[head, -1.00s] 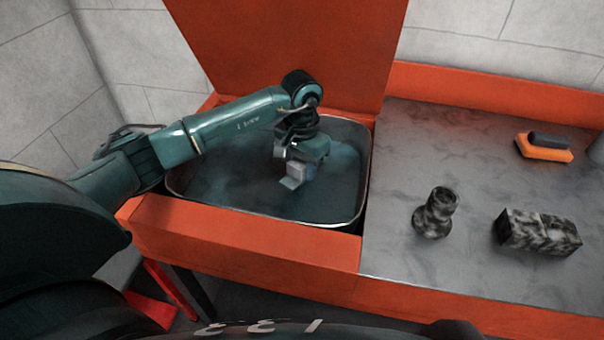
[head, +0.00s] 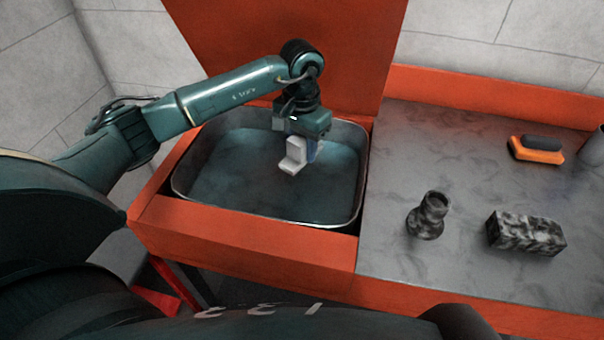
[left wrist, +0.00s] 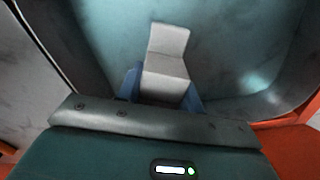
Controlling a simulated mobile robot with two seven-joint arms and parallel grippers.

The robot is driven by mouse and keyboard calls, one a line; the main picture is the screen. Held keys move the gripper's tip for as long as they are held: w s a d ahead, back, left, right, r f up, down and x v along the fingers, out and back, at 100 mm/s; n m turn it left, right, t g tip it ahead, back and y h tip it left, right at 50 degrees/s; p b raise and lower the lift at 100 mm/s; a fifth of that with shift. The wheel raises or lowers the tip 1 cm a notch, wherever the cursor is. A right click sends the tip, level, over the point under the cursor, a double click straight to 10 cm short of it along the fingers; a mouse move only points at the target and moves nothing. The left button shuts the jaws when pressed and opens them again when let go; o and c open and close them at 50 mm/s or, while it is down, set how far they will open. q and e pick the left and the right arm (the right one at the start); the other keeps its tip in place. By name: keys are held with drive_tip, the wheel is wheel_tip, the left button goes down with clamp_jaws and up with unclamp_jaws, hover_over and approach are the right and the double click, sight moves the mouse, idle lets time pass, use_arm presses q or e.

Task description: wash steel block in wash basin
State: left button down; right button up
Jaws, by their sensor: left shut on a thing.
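The steel block (head: 292,157), a pale grey stepped piece with no dark stains on its visible faces, is in my left gripper (head: 304,150). The blue fingers are shut on it and hold it over the wash basin (head: 180,165), a metal tub with dark bluish water. The block looks clear of the water. In the left wrist view the block (left wrist: 166,62) stands out between the two blue fingers (left wrist: 163,90), with the water behind it. Its gripped end is partly hidden by the fingers. My right gripper is not in view.
Right of the basin is a grey worktop (head: 400,160) with a dark-stained flanged bushing (head: 428,215), a dark-stained rectangular block (head: 526,233) and an orange brush (head: 537,150). A grey cylinder (head: 595,147) is at the right edge. A raised orange panel (head: 290,45) stands behind the basin.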

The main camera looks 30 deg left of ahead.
sight(302, 137)
use_arm(q)
drive_tip(key=shift+r+p, duration=0.6)
drive_tip(key=shift+r, duration=1.35)
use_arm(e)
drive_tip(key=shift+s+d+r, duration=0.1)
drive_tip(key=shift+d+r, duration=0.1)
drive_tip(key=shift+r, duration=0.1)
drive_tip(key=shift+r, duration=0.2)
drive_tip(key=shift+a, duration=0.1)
